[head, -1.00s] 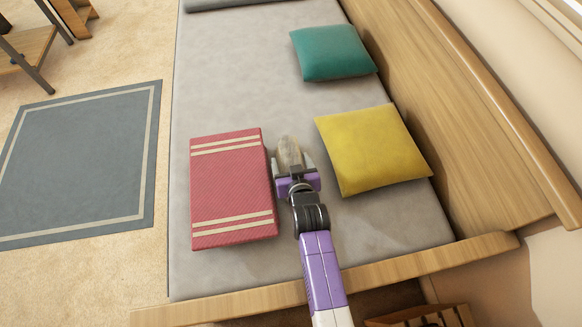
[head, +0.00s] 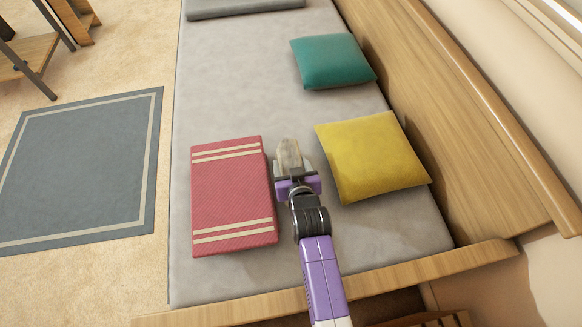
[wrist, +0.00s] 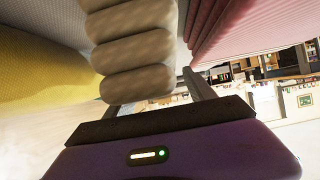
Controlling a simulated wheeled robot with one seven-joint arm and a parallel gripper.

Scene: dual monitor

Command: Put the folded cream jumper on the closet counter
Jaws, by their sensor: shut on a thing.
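The folded cream jumper (head: 289,153) shows as a small pale bundle at the tip of my gripper (head: 294,172), over the grey bed mattress. In the wrist view the jumper (wrist: 132,52) is a stack of several rounded beige folds between the fingers. My gripper (wrist: 155,98) is shut on it. Whether the jumper touches the mattress I cannot tell. No closet counter can be made out in either view.
A red striped folded blanket (head: 232,197) lies close left of my gripper. A yellow cushion (head: 372,157) lies right, a teal cushion (head: 333,61) farther back. The wooden bed frame (head: 470,130) rises at right. A blue-grey rug (head: 80,170) lies on open floor at left.

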